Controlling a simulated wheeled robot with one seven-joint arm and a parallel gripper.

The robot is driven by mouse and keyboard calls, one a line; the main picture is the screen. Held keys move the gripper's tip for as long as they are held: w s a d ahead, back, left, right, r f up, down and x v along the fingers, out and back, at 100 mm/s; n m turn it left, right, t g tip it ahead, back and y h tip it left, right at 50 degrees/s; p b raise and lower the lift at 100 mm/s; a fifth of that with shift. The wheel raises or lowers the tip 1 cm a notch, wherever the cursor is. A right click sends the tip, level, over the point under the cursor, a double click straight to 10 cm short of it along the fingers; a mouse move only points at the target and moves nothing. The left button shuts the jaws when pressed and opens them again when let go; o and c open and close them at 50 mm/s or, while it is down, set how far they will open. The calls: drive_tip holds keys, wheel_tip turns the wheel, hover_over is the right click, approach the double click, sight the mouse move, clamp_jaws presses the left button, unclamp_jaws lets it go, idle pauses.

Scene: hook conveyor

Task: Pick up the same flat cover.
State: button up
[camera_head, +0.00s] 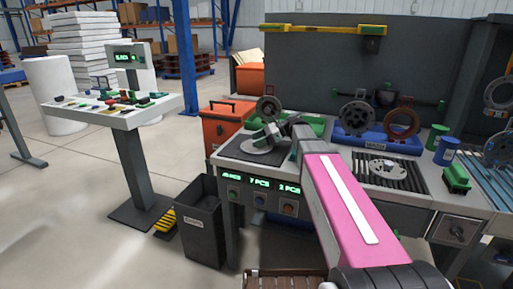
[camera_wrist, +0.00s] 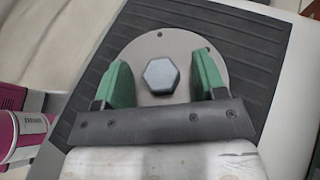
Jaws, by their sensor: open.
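The flat cover (camera_wrist: 160,44) is a round grey disc with small holes near its rim and a raised hexagonal knob (camera_wrist: 161,75) in its middle. It lies flat on a black ribbed mat (camera_wrist: 250,45). In the head view the cover (camera_head: 252,148) is at the left end of the workbench, partly hidden by my gripper (camera_head: 265,135). In the wrist view my gripper (camera_wrist: 164,72) is open. Its green fingers stand over the disc on both sides of the knob, with a gap on each side.
Another round metal part (camera_head: 388,169) lies on a slatted rack to the right. Dark and brown rings stand in a blue holder (camera_head: 375,140) behind. Green and blue cans (camera_head: 446,150) stand at right. A dark bin (camera_head: 203,225) stands on the floor left of the bench.

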clamp_jaws()
